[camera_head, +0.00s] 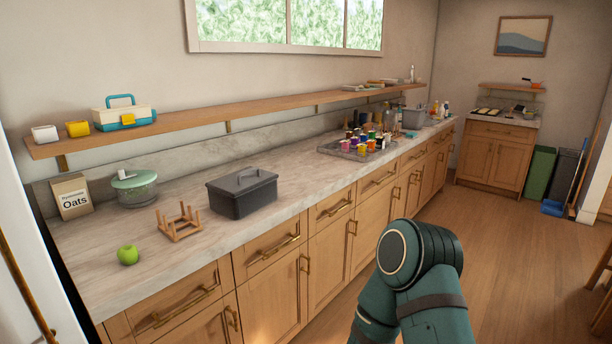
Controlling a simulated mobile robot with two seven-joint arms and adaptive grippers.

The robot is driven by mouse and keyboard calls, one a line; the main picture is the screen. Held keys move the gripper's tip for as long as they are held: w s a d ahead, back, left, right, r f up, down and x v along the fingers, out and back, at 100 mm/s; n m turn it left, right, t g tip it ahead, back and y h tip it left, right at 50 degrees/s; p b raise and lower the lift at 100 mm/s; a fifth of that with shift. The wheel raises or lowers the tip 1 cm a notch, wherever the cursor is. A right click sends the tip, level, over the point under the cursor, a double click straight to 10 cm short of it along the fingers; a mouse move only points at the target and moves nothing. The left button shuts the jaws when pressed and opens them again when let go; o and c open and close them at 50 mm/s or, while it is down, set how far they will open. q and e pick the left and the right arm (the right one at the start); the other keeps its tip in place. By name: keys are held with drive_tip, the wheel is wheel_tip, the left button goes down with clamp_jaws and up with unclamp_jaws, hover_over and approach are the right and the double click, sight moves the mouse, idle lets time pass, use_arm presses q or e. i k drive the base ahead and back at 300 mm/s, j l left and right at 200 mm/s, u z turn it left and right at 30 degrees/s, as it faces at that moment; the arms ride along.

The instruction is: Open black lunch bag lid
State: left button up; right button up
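The black lunch bag (242,198) is a dark grey-black box on the marble counter, left of the picture's middle. Its lid (240,180) lies flat on top and looks closed, with a raised handle on it. One of my arms shows at the lower right, in front of the cabinets and well apart from the bag. Neither gripper is in the picture.
Near the bag on the counter (155,256) are a wooden rack (180,226), a green apple (127,254), a lidded green bowl (135,190) and an oats box (72,197). A tray of colourful cups (360,146) stands farther right. A shelf (200,118) runs above.

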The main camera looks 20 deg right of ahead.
sight(233, 185)
drive_tip(key=z, duration=0.25)
drive_tip(key=i+l+u, duration=0.15)
drive_tip(key=u, duration=0.3)
drive_tip(key=i+l+u, duration=0.15)
drive_tip(key=l+u, duration=0.3)
drive_tip(key=i+l+u, duration=0.15)
drive_tip(key=l, duration=0.25)
drive_tip(key=l+u, duration=0.15)
drive_tip(key=l, duration=0.25)
drive_tip(key=i+l, duration=0.1)
drive_tip(key=l, duration=0.4)
drive_tip(key=i+l, duration=0.15)
drive_tip(key=l, duration=0.35)
drive_tip(key=u, duration=0.05)
